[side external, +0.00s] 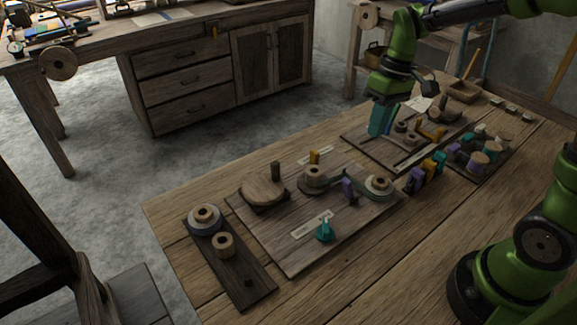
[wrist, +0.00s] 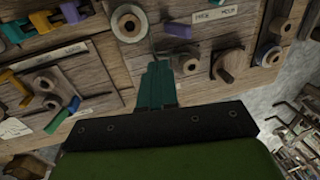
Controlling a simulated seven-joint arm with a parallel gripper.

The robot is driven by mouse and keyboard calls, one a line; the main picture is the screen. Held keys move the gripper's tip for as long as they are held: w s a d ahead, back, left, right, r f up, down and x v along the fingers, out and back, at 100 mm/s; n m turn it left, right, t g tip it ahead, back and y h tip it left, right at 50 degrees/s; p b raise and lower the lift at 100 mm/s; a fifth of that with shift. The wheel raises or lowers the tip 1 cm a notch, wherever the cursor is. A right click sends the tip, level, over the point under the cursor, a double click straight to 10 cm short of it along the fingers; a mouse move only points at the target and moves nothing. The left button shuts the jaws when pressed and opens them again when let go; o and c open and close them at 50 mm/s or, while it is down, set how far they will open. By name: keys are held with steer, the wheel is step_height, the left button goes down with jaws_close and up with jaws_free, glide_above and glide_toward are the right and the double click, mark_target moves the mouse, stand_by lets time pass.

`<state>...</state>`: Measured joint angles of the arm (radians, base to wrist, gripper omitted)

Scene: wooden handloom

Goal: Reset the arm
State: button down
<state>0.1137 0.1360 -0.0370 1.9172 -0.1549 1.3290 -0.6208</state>
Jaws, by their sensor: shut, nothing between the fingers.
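My gripper (side external: 380,121) hangs over the far part of the wooden table, above the back board (side external: 357,140). Its teal fingers are together and empty. In the wrist view the gripper (wrist: 158,72) also shows shut, pointing toward a wooden board with spools and labels. Whether the fingertips touch anything below is hard to tell. My green arm reaches in from the upper right of the side view.
The front board (side external: 285,252) bears wooden spools, a round wooden disc (side external: 262,190), a purple peg (side external: 348,190) and a teal piece (side external: 325,229). A dark strip (side external: 245,282) with two spools lies left. Colored blocks (side external: 427,170) stand right.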

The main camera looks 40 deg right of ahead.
steer(key=shift+r, duration=0.3)
